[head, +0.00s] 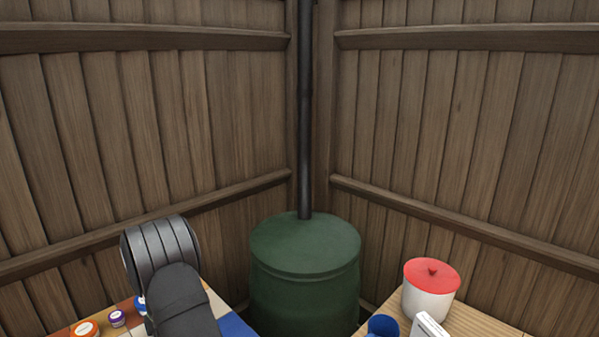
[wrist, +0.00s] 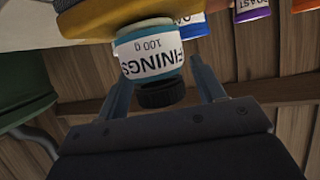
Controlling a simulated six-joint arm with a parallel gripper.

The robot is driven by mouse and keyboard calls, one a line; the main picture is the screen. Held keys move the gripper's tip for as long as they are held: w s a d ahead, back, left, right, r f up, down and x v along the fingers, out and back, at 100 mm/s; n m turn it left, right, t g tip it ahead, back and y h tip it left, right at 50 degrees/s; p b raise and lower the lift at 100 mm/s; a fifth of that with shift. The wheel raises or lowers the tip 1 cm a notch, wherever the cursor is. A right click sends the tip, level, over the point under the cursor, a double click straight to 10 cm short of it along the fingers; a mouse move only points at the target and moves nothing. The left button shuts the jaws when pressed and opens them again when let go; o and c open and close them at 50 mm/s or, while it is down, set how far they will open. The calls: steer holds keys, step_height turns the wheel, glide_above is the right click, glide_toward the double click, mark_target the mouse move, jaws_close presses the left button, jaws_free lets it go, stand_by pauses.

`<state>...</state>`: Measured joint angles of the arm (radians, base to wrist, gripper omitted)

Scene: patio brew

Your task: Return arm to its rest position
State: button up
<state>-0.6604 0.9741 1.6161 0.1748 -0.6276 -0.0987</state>
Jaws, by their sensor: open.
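My gripper (wrist: 160,78) shows in the wrist view with its two fingers apart. A teal jar with a white label reading "FININGS 100 g" (wrist: 150,52) and a black lid appears between the fingers in the picture. It looks upside down there, its base against a yellow surface (wrist: 100,18). I cannot tell whether a finger touches it. In the head view my dark arm (head: 180,298) is at the lower left, over a table with coloured patches. My gripper's fingers and the teal jar are not visible in the head view.
Blue (wrist: 191,26), purple (wrist: 252,11) and orange (wrist: 304,5) jars stand near the teal jar. A green barrel (head: 304,285) with a dark pipe (head: 305,110) stands in the fence corner. A red-lidded white pot (head: 430,300) and white box (head: 429,328) are at right.

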steer(key=shift+s+d+r, duration=0.4)
steer(key=shift+s+r, duration=0.35)
steer(key=shift+r, duration=0.1)
step_height(320, 180, up, 7)
step_height(320, 180, down, 8)
steer(key=shift+r, duration=0.25)
steer(key=x, duration=0.3)
steer(key=shift+f, duration=0.15)
step_height(320, 180, up, 5)
steer(key=shift+f, duration=0.1)
steer(key=shift+s+d+r+m+t+h, duration=0.4)
steer(key=shift+d+r+m+h, duration=1)
steer(key=shift+d, duration=2.15)
steer(key=shift+s+d+r+m+t+h, duration=0.4)
steer(key=shift+d+r+m+h, duration=0.95)
steer(key=shift+d, duration=2.2)
steer(key=a+f, duration=0.3)
steer(key=a, duration=0.3)
steer(key=shift+a+n, duration=0.15)
steer(key=shift+n, duration=0.3)
steer(key=shift+f+y, duration=0.1)
steer(key=shift+y, duration=0.15)
